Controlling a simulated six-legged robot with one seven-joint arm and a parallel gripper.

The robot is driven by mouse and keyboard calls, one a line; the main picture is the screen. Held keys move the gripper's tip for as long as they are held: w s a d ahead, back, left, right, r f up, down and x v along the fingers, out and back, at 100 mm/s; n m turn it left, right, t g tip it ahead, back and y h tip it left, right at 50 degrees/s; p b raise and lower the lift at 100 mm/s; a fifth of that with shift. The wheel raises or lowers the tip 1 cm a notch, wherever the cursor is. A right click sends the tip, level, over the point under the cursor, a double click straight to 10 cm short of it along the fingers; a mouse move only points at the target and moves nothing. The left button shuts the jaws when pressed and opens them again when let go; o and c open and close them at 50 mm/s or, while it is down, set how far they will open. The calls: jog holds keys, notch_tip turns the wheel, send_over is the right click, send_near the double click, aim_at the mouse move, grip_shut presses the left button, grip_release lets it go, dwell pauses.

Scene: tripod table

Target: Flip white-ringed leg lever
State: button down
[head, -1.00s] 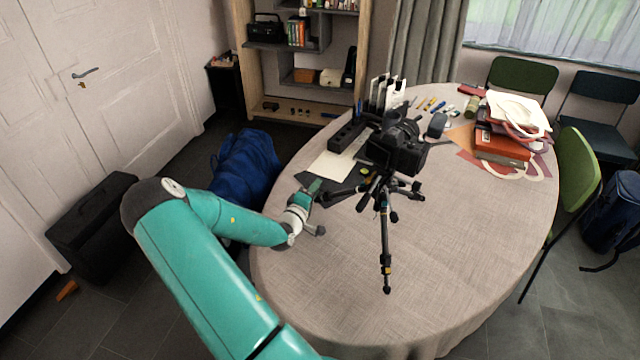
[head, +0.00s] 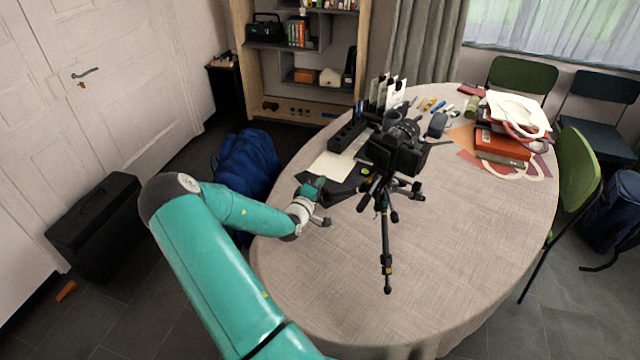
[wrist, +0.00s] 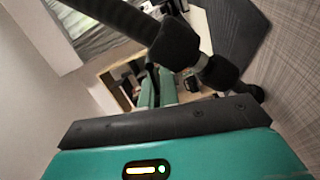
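The black tripod (head: 386,235) stands on the table with a camera (head: 395,152) on top. Its front leg carries a yellow ring low down. In the wrist view a dark tripod leg (wrist: 118,14) crosses close by, with a pale whitish ring (wrist: 203,62) beside a bulky black clamp. The lever itself is not clear. My gripper (head: 318,187) is left of the tripod, a little above the table, apart from the camera. In the wrist view its two teal fingers (wrist: 157,90) lie close together behind the leg; their tips are partly hidden, and I see nothing held.
The oval table (head: 320,290) is bare at the front. A black organizer (head: 347,136), paper (head: 332,165) and dark sheets lie behind my gripper. Bags and books (head: 505,140) fill the back right. A blue bag (head: 250,160) is on the floor at left.

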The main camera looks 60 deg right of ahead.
jog(key=shift+r, duration=0.1)
jog(key=shift+s+r+m, duration=0.35)
jog(key=shift+r+m, duration=0.05)
jog(key=shift+m, duration=1.35)
jog(key=shift+s+r+m, duration=0.3)
jog(key=shift+r+m, duration=0.1)
jog(key=shift+m, duration=1.4)
jog(key=shift+s+r+m, duration=0.35)
jog(key=shift+r+m, duration=0.05)
jog(key=shift+m, duration=1.35)
jog(key=c, duration=1.6)
grip_release()
jog(key=shift+c, duration=0.2)
jog(key=shift+a, duration=0.1)
jog(key=a, duration=1.3)
jog(key=shift+w+a+f, duration=0.15)
jog(key=shift+a, duration=0.2)
